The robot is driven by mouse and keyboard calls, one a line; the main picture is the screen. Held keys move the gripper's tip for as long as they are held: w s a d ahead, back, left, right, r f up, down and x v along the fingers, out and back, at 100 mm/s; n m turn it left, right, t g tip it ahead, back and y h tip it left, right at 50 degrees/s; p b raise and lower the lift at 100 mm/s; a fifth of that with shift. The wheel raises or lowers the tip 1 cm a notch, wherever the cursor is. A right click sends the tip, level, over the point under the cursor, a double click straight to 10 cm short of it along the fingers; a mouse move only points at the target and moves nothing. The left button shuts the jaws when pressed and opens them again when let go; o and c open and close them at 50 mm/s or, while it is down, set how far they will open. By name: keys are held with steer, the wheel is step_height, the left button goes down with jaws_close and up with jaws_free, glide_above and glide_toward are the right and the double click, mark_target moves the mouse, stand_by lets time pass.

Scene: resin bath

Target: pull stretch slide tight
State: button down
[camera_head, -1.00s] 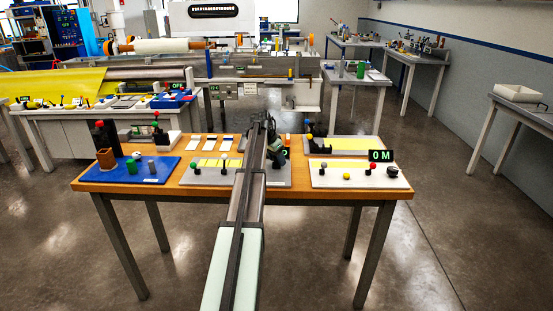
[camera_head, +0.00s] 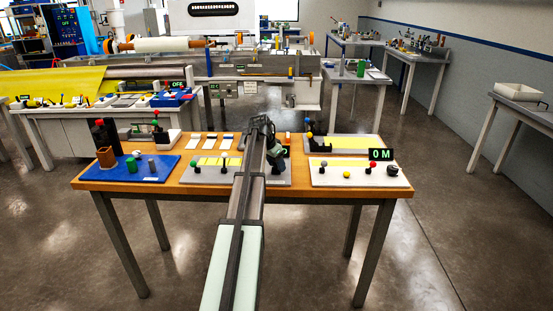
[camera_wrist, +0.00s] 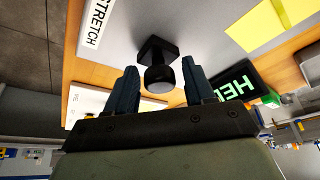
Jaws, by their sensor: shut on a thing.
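The stretch slide's black knob (camera_wrist: 158,77) stands on a dark square base in the wrist view, beside a white label reading STRETCH (camera_wrist: 97,20). My gripper (camera_wrist: 160,66) has one finger on each side of this knob and is shut on it. The finger contact itself is hard to make out.
On the table (camera_head: 232,197) are a blue mat (camera_head: 128,174) with small blocks, and a right panel (camera_head: 340,179) with knobs and a 0 M display (camera_head: 381,154).

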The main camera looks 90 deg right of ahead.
steer(key=shift+a, duration=0.75)
steer(key=c, duration=0.8)
jaws_free()
steer(key=shift+a, duration=0.1)
steer(key=shift+r, duration=0.1)
steer(key=v, duration=1.3)
steer(key=shift+w+r, duration=0.15)
steer(key=shift+r, duration=0.2)
